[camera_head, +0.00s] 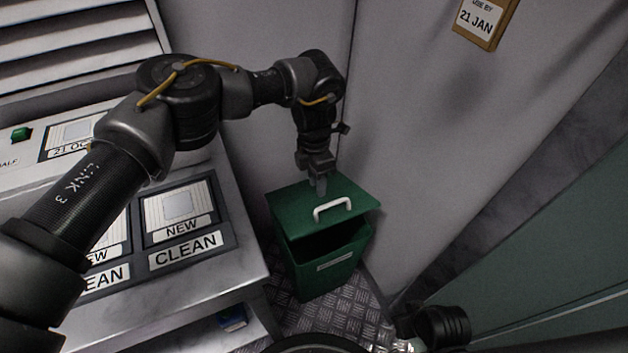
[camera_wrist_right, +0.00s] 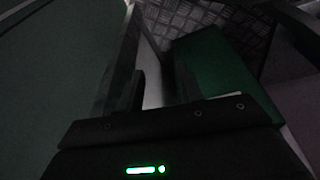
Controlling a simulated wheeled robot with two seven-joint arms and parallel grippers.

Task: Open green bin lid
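The green bin (camera_head: 318,277) stands on the floor beside the counter in the head view. Its green lid (camera_head: 290,208) has a white handle (camera_head: 333,209) on top. A dark gap shows under the lid's front edge, so the lid is partly raised. My left gripper (camera_head: 321,188) points down at the lid just behind the handle, and its fingers are not around the handle. I cannot tell whether it touches the lid or how far its fingers are apart. My right gripper (camera_wrist_right: 160,85) appears open in the dark right wrist view, with nothing seen between its fingers.
A metal counter (camera_head: 225,268) with trays labelled CLEAN stands left of the bin. A blue item (camera_head: 232,322) lies below it. A grey wall (camera_head: 420,130) is close behind and right of the bin. Tread-plate floor (camera_head: 340,318) shows in front.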

